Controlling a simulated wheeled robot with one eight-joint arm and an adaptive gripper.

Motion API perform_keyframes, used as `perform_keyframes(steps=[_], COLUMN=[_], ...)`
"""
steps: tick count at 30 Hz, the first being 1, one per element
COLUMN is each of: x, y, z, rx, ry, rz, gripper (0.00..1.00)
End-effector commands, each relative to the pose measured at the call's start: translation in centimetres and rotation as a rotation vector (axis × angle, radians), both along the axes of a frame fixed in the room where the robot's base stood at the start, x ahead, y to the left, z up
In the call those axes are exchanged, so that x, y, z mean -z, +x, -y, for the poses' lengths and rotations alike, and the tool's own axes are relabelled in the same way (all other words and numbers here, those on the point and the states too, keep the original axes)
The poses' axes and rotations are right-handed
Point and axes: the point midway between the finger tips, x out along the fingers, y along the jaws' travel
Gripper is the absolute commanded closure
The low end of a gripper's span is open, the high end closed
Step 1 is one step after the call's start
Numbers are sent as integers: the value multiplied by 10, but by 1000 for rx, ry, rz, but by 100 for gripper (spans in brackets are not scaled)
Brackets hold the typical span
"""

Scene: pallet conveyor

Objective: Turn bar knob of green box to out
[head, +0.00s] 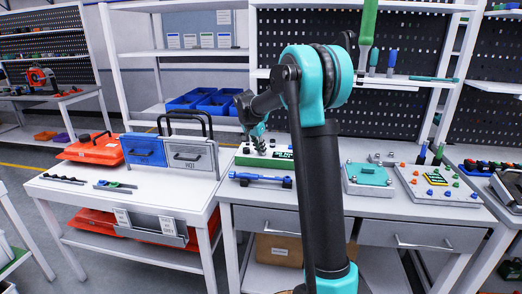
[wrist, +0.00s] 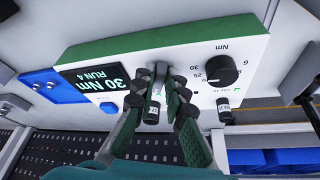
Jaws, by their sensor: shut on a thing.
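The green box (wrist: 160,40) has a white front face and a green top in the wrist view. It also stands on the workbench in the head view (head: 277,161), partly behind my arm. Its screen (wrist: 97,77) reads "30 Nm RUN 4". A round black dial (wrist: 221,70) sits on the right of its face under "Nm" marks. My gripper (wrist: 159,82) is at the middle of the face, shut on the bar knob (wrist: 160,73). The fingers hide most of the knob, so its pointing direction cannot be told. In the head view my gripper (head: 258,133) is small, at the box's top.
A blue tool (head: 260,180) lies in front of the box. A grey and blue case (head: 190,156) stands to the left, a teal-lidded box (head: 369,175) to the right.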

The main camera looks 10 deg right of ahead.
Motion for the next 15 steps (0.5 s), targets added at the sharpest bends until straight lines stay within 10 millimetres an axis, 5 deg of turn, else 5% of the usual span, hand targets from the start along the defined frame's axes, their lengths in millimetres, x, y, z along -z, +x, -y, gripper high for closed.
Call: perform_keyframes(steps=[15], x=[0], y=[2], z=[-2], rx=[100], ry=[0], rz=[0], gripper=[100])
